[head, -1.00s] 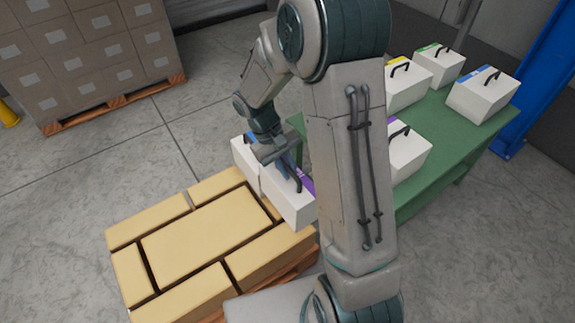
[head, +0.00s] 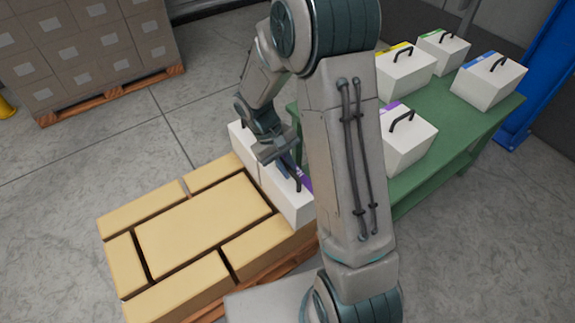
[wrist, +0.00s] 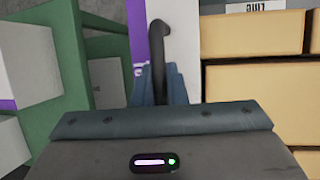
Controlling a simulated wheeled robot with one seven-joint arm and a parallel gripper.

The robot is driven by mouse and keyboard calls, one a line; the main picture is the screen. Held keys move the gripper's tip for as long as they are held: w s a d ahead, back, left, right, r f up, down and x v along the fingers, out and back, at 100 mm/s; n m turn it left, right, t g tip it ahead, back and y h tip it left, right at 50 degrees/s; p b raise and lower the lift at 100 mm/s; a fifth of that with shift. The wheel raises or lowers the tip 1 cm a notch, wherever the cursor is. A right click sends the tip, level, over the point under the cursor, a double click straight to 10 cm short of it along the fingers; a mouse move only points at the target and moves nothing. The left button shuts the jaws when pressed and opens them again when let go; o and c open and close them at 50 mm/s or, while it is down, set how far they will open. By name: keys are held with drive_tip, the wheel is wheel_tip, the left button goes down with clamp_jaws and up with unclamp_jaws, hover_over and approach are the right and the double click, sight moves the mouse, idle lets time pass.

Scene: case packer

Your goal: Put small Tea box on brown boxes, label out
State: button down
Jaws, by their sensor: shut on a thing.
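My gripper (head: 284,168) is shut on the black handle of a white box (head: 287,200) with a purple strip. The handle and strip also show in the wrist view, where the box (wrist: 188,50) is upright between the jaws (wrist: 165,85). No product name is readable on it. The tan-brown boxes (head: 195,225) form a flat layer on a pallet. The held box is at their right far edge; I cannot tell whether it rests on them. Another white box (head: 240,145) stands just behind it, partly hidden by my arm.
A green table (head: 440,140) at the right carries white handled boxes with yellow (head: 405,75), green (head: 440,52), blue (head: 490,85) and purple (head: 408,140) strips. A blue post (head: 545,80) is beyond it. Stacked cartons (head: 85,50) stand at back left. The floor between is clear.

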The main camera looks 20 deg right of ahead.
drive_tip(key=shift+f+b, duration=0.3)
drive_tip(key=shift+f, duration=0.15)
idle(0.5)
drive_tip(key=c, duration=1.4)
unclamp_jaws()
drive_tip(key=shift+o, duration=0.2)
drive_tip(key=p+v, duration=0.1)
drive_tip(key=v, duration=1.3)
drive_tip(key=s+d+r+m+t+y+p, duration=0.1)
drive_tip(key=s+d+r+t+p, duration=0.1)
drive_tip(key=s+r, duration=0.3)
drive_tip(key=s+d+r+m+t+y+p, duration=0.2)
drive_tip(key=s+r+t, duration=0.2)
drive_tip(key=s, duration=0.9)
drive_tip(key=shift+p+v, duration=0.4)
drive_tip(key=shift+v, duration=0.4)
